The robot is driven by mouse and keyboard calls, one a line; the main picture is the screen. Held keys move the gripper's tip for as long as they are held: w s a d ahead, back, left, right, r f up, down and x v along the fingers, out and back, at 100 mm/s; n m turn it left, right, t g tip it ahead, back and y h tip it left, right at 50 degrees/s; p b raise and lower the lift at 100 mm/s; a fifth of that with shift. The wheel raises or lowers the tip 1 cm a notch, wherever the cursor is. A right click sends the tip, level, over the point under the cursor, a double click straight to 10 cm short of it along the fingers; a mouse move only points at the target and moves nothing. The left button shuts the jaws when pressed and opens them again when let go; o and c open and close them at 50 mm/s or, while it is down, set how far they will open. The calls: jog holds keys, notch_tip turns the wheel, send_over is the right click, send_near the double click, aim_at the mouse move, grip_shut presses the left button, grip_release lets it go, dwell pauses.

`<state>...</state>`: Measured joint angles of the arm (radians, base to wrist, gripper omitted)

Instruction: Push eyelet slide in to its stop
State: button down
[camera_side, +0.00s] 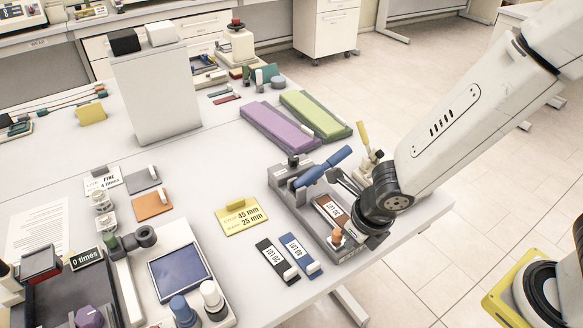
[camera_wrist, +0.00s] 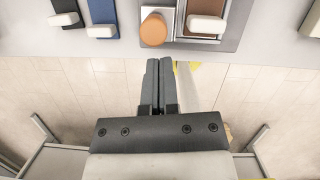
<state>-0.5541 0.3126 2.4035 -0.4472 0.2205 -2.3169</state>
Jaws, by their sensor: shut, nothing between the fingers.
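A grey test fixture (camera_side: 283,187) sits near the table's front right edge, with a blue lever handle (camera_side: 325,167) across it. At its near end, an orange round knob (camera_wrist: 154,29) stands on a pale metal block; it also shows in the side view (camera_side: 337,237). This looks like the eyelet slide, but no label confirms it. A brown card (camera_wrist: 205,7) with a white grip lies beside the knob. My gripper (camera_wrist: 160,62) is shut and empty, its fingertips just outside the fixture's near edge, in line with the knob. Contact cannot be told. My wrist hides part of the fixture.
Black (camera_side: 271,258) and blue (camera_side: 297,250) lot cards lie left of the fixture, near a yellow sign (camera_side: 241,216) reading 45 mm and 25 mm. A yellow handle (camera_side: 362,135) stands behind my wrist. Purple (camera_side: 283,130) and green (camera_side: 313,115) pads lie farther back.

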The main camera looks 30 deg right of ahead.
jog(key=shift+w, duration=0.3)
jog(key=shift+w, duration=0.15)
jog(key=shift+w+a, duration=0.1)
jog(key=shift+w, duration=3.9)
jog(key=shift+r, duration=0.1)
jog(key=s, duration=0.4)
jog(key=shift+d, duration=0.35)
jog(key=v, duration=0.9)
jog(key=shift+s+r, duration=0.2)
jog(key=shift+r, duration=0.2)
jog(key=shift+d, duration=0.15)
